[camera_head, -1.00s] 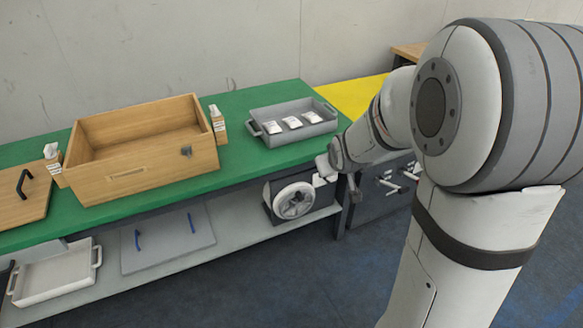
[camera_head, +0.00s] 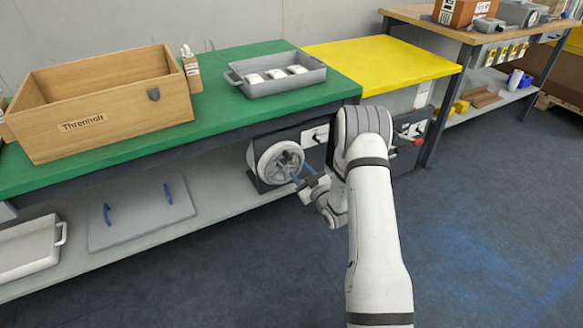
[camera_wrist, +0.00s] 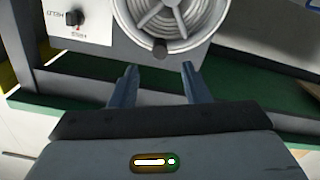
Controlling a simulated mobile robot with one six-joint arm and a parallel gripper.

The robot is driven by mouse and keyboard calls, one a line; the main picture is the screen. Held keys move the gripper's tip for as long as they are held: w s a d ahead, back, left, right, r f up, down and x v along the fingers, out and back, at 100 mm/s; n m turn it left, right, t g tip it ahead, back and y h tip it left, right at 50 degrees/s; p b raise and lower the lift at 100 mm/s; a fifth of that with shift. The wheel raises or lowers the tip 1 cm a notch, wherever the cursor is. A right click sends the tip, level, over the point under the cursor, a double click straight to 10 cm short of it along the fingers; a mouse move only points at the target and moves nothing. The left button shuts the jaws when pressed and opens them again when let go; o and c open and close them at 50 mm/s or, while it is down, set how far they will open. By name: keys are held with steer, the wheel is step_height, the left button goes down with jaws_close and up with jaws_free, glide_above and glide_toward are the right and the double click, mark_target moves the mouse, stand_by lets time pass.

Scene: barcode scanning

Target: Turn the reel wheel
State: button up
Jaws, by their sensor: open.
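The reel wheel (camera_head: 280,163) is a pale round spoked wheel on the front of a dark box (camera_head: 255,183) under the green bench. In the wrist view the wheel (camera_wrist: 172,12) shows at the top, cut off by the picture edge, with a dark round knob (camera_wrist: 160,48) at its lower rim. My gripper (camera_wrist: 158,72) is open and empty, its two dark fingers pointing toward the knob, which lies just beyond and between the tips. In the head view my gripper (camera_head: 303,184) is beside the wheel's lower right. I cannot tell whether it touches.
The green bench (camera_head: 220,115) carries a wooden box (camera_head: 110,103) and a grey tray (camera_head: 290,86) with white packets. A lower shelf (camera_head: 215,207) extends left. The floor in front is clear.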

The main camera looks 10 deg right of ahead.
mark_target(290, 159)
steer(key=b+x, duration=0.1)
steer(key=x, duration=0.6)
steer(key=shift+w+a+b, duration=0.1)
steer(key=shift+w+b, duration=0.1)
steer(key=shift+b, duration=0.15)
jaws_close()
